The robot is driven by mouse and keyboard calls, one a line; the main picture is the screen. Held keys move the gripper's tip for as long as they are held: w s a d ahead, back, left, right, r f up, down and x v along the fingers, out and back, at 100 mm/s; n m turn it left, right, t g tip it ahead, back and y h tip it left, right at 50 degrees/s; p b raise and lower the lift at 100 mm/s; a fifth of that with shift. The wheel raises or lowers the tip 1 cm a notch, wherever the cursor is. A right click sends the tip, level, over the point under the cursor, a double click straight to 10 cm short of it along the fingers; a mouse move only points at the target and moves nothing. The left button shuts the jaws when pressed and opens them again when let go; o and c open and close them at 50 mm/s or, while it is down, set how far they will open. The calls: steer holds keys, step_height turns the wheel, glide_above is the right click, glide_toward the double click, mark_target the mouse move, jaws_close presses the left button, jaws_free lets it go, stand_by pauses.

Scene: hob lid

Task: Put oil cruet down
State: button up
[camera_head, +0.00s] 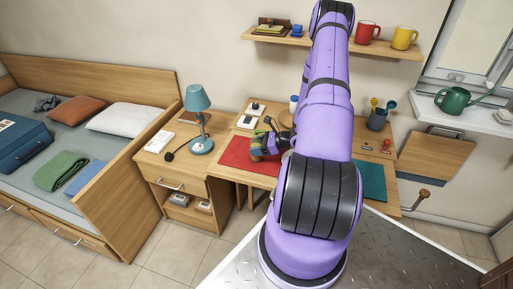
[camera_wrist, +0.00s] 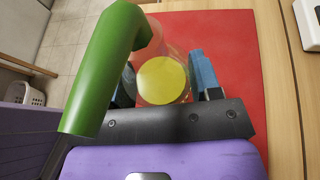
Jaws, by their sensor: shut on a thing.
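The oil cruet (camera_wrist: 160,80) shows in the wrist view with a yellow round part and a thick green bent piece (camera_wrist: 105,65). My gripper (camera_wrist: 165,82) is shut on it, one finger on each side. The cruet is over the red mat (camera_wrist: 222,45). In the head view my gripper (camera_head: 268,142) is at the red mat (camera_head: 236,151) on the desk, and a little of the cruet (camera_head: 256,144) shows, green. My arm and gripper hide much of it. I cannot tell whether its base touches the mat.
A teal mat (camera_head: 369,181) lies on the desk's right side. A dark cup of utensils (camera_head: 377,119) stands behind it. White-topped items (camera_head: 247,121) lie behind the red mat. A teal lamp (camera_head: 199,120) stands on the cabinet to the left. A shelf with mugs (camera_head: 367,32) hangs above.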

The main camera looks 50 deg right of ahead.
steer(key=shift+f, duration=0.2)
steer(key=shift+f, duration=0.15)
steer(key=o, duration=1.1)
